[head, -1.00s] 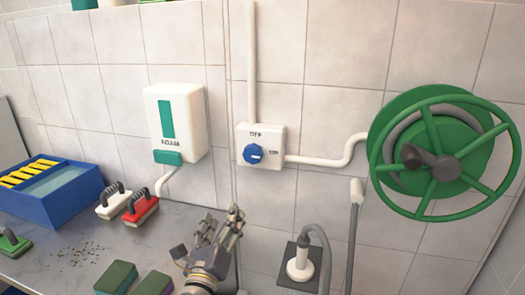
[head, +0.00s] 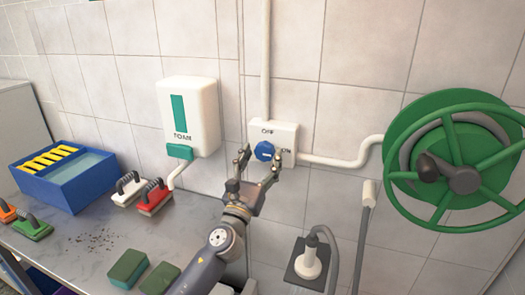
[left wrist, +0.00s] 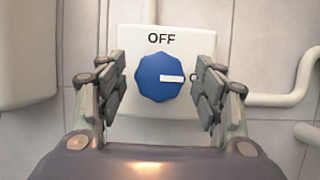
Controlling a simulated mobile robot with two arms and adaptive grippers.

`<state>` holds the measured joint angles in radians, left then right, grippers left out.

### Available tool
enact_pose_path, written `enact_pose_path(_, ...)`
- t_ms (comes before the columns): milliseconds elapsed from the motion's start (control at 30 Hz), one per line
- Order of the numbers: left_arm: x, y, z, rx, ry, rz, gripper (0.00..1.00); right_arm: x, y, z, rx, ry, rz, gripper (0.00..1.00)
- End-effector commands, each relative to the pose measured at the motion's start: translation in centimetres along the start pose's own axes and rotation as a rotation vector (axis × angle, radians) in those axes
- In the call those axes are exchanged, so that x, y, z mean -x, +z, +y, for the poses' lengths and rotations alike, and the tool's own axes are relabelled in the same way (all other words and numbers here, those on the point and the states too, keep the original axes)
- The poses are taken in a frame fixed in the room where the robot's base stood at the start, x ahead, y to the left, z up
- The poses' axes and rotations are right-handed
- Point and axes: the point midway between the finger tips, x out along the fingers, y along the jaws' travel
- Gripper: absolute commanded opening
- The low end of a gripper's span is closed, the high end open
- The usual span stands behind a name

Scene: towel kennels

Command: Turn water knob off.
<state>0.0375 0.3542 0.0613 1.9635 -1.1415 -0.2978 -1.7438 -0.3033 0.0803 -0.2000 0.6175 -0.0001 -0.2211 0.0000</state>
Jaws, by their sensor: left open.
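The blue water knob (head: 265,151) sits on a white wall box (head: 287,132) marked OFF at the top and ON at the right. In the left wrist view the knob (left wrist: 161,77) has a white pointer mark turned right, toward the ON side. My left gripper (head: 258,166) is open in front of the box. In the left wrist view its fingers (left wrist: 164,87) stand to the left and right of the knob, with a gap on the left and the right finger close to the pointer. Whether they touch the knob cannot be told. My right gripper is not in view.
A white foam dispenser (head: 189,115) hangs left of the box. A green hose reel (head: 455,160) is at the right. Brushes, sponges and a blue tub (head: 70,183) are on the grey counter (head: 90,250). A white pipe (head: 335,163) runs from the box toward the reel.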

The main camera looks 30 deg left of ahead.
Motion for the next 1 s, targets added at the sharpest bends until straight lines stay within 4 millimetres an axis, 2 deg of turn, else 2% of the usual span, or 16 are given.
enact_pose_path(167,-1.11,0.03,-0.01,0.001,0.0,0.0,0.62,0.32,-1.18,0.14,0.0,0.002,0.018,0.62)
enact_pose_path(433,-1.2,-0.05,-0.01,0.001,0.0,0.001,0.62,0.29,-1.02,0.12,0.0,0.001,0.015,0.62)
enact_pose_path(467,-1.2,-0.05,-0.02,0.001,0.0,0.001,0.6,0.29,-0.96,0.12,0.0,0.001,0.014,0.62)
enact_pose_path(633,-1.19,-0.04,-0.01,0.001,0.0,0.001,0.21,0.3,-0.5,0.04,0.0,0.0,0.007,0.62)
enact_pose_path(1000,-1.18,-0.04,-0.04,0.029,0.012,0.0,0.2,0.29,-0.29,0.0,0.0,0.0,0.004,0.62)
